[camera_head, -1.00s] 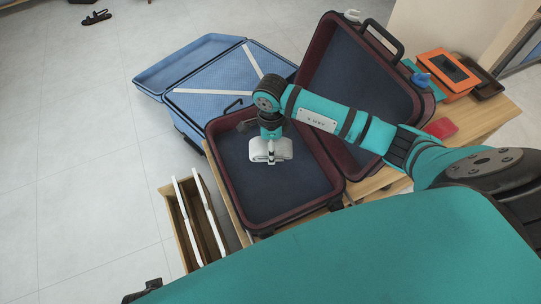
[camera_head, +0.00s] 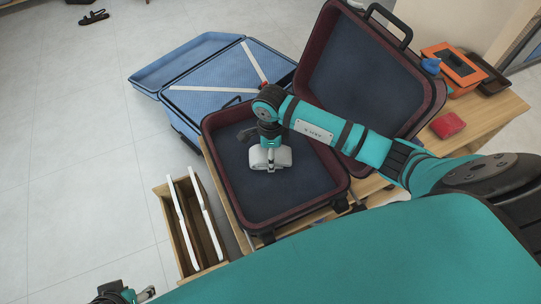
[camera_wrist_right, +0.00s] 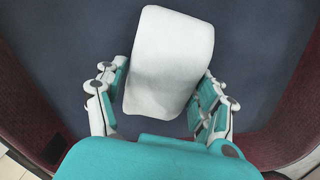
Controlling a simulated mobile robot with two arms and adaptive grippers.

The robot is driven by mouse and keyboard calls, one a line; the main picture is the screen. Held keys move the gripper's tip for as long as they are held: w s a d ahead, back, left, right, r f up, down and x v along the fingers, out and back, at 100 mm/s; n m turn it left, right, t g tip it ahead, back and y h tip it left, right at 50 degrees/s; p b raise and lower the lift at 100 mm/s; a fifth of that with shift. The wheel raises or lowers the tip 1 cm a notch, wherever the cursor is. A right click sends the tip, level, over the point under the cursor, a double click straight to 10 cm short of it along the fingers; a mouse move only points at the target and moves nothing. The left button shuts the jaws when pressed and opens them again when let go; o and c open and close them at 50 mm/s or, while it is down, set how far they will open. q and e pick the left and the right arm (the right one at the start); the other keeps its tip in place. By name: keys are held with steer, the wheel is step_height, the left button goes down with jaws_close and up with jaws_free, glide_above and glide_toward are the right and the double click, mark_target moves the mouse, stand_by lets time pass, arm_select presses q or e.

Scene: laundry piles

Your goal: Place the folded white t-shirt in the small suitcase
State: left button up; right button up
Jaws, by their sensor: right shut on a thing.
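The folded white t-shirt (camera_head: 262,160) is a small white bundle inside the open dark red suitcase (camera_head: 300,217) with a dark blue lining. My right gripper (camera_head: 270,150) reaches down into the suitcase base from above and is shut on the t-shirt. In the right wrist view the t-shirt (camera_wrist_right: 172,60) lies between the two fingers of the right gripper (camera_wrist_right: 162,95), over the dark lining. I cannot tell whether it touches the suitcase floor. My left gripper (camera_head: 146,294) shows only partly at the bottom left edge, away from the suitcase; its opening is unclear.
A larger open blue suitcase (camera_head: 215,105) stands behind. The red suitcase's lid (camera_head: 360,70) is raised at its right. A wooden box (camera_head: 190,228) with white-edged dividers stands left of the wooden table (camera_head: 490,118). A red item (camera_head: 447,125) and an orange box (camera_head: 453,66) lie right.

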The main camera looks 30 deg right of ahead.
steer(key=shift+f, duration=0.15)
steer(key=o, duration=1.3)
